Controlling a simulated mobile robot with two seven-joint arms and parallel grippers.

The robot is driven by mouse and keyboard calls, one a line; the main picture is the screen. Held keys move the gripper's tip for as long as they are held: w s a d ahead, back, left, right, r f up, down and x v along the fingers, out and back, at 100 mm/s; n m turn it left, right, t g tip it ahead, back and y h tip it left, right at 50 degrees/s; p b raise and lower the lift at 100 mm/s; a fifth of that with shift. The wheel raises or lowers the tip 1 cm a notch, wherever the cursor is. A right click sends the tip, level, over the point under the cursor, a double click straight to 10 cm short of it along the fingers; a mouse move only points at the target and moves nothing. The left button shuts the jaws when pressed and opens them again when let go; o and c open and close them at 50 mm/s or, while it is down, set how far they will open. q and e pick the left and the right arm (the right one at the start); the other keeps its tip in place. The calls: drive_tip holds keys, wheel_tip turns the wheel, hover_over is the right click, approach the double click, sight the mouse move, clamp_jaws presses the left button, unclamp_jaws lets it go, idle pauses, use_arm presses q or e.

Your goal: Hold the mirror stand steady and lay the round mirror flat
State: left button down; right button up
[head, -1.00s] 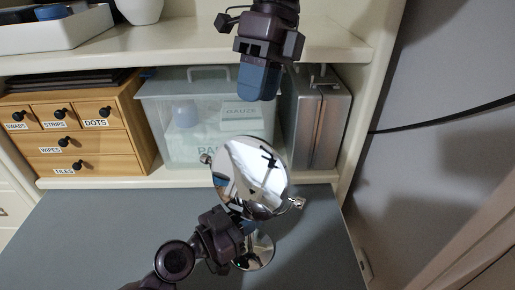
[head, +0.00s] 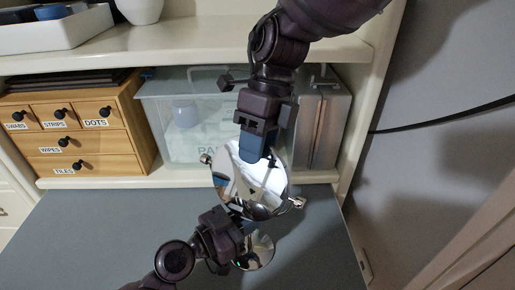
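The round mirror (head: 232,185) is tilted up on its pivots, its face towards me and its upper edge raised above the desk. Its chrome stand has a round base (head: 262,252) on the grey desk. My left gripper (head: 246,227) comes in from the lower left and is shut on the stand's stem just below the mirror; the grip is partly hidden. My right gripper (head: 254,150) comes down from above, its blue fingers together and empty. Its fingertips overlap the mirror's upper edge in the picture; I cannot tell whether they touch.
Behind stand a wooden drawer box (head: 75,130), a translucent lidded bin (head: 180,130) and a metal case (head: 325,130). A shelf (head: 190,42) runs above with a white tray (head: 50,35). The grey desk (head: 95,235) is clear at left.

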drive_tip(key=shift+s+a+f, duration=0.1)
drive_tip(key=shift+s+f, duration=0.05)
drive_tip(key=shift+f, duration=0.25)
clamp_jaws()
drive_tip(key=shift+w+d+f+g+y, duration=0.1)
drive_tip(key=shift+w+d+g+y, duration=0.1)
drive_tip(key=shift+w+g+y, duration=0.3)
drive_tip(key=shift+s, duration=0.15)
unclamp_jaws()
